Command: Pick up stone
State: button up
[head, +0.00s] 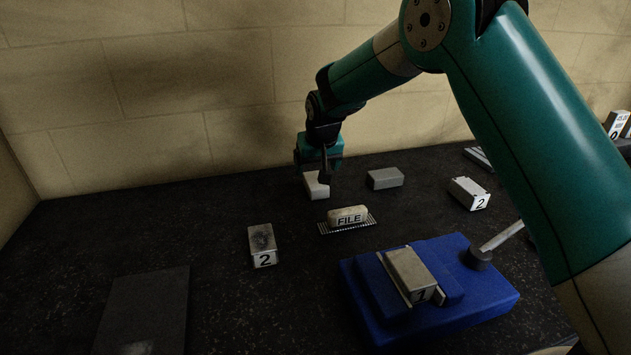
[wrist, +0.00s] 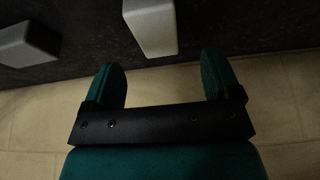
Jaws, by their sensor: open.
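No block in view carries a readable word "stone". A pale block (head: 317,187) stands at the back of the bench, partly hidden by my gripper; a light block (wrist: 150,24), apparently the same one, lies just beyond the fingertips in the wrist view. A plain grey block (head: 385,179) lies to its right; a block at the left edge of the wrist view (wrist: 27,43) appears to be this one. I cannot tell for certain which is the stone. My gripper (head: 326,176) is open and empty at the pale block, its fingers (wrist: 164,82) apart with nothing between them.
A cream piece marked FILE (head: 347,214) sits on a ribbed mat in front. Blocks marked 2 stand left (head: 262,246) and right (head: 469,194). A blue fixture (head: 480,302) holds a block marked 1 (head: 411,274). A wall (head: 150,90) is close behind.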

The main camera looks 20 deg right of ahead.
aim_at(315, 179)
jog(key=shift+d+p+x, duration=0.2)
jog(key=shift+p+x, duration=1)
jog(key=shift+x, duration=2.25)
jog(key=shift+s, duration=0.1)
jog(key=c, duration=1.1)
jog(key=shift+c, duration=0.2)
jog(key=shift+r, duration=0.1)
notch_tip(315, 179, up, 20)
jog(key=b, duration=0.3)
jog(key=shift+o, duration=1.2)
